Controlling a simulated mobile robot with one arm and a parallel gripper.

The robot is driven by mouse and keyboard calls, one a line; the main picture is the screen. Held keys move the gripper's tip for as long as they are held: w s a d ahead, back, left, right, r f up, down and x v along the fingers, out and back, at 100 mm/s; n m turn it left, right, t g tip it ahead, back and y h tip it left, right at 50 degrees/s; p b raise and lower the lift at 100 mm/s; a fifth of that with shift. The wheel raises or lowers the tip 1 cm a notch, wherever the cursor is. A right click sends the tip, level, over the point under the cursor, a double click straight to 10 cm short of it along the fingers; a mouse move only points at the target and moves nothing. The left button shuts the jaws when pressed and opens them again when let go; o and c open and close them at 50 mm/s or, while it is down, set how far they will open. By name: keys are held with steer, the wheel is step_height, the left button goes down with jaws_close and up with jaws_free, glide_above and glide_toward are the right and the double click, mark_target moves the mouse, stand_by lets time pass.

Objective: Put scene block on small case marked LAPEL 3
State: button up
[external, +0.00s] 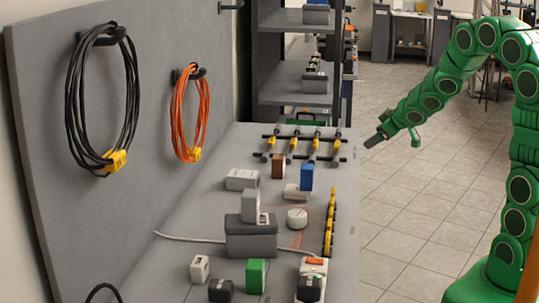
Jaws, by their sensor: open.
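My gripper (377,139) is in the air to the right of the grey bench (215,150), over the tiled floor. It is open and touches nothing. Several blocks and small cases stand on the bench: a blue block (307,178), a brown block (278,167), a green block (256,273), a white block (199,268) and a pale box (242,179). A dark grey case (251,242) has a light grey piece (250,204) on it. A low pale case (292,193) is beside the blue block. Lettering is too small to read, so I cannot tell which is the scene block or LAPEL 3.
Yellow-and-black clamps (294,144) lie at the bench's far end. A yellow-and-black strip (329,225) lies along its right edge. A round white puck (297,218) is mid-bench. Black (132,100) and orange (205,110) cable coils hang on the wall panel. The floor at right is open.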

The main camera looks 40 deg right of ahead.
steer(key=s+d+r+m+g+h, duration=0.1)
steer(key=s+d+m+g+h, duration=0.15)
steer(key=s, duration=0.65)
steer(key=s+d+r+m+g+h, duration=0.1)
steer(key=s+r+m+g, duration=0.15)
steer(key=s, duration=0.65)
steer(key=s+a+g+y, duration=0.1)
steer(key=s+a+g, duration=0.2)
steer(key=s, duration=0.9)
steer(key=s+a+g+y, duration=0.2)
steer(key=s+a, duration=0.5)
steer(key=s, duration=0.5)
steer(key=shift+s+a+r+g, duration=0.2)
steer(key=shift+s+g, duration=0.15)
steer(key=shift+g, duration=0.45)
steer(key=shift+d, duration=0.1)
